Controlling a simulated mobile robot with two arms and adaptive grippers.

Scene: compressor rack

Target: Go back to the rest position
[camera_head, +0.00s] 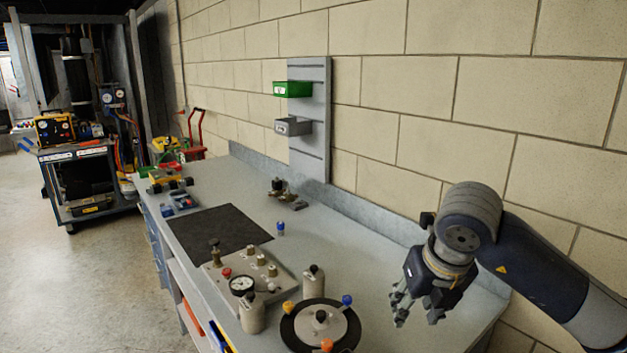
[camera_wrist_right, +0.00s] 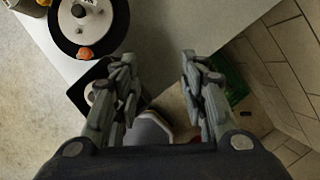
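My right gripper (camera_head: 418,304) hangs over the right end of the grey workbench (camera_head: 375,252), fingers pointing down. It also shows in the right wrist view (camera_wrist_right: 158,75), where its two fingers stand apart with nothing between them. A round black-rimmed plate (camera_head: 292,330) with a white disc and blue and orange knobs lies on the bench to the left of the gripper, apart from it. My left gripper is not in view.
A grey manifold with a gauge (camera_head: 241,284) and small cylinders stand near the bench's front edge. A black mat (camera_head: 215,232) lies behind them. A wall panel holds a green bin (camera_head: 293,89) and a grey bin (camera_head: 293,126). A tool cart (camera_head: 82,185) stands far left.

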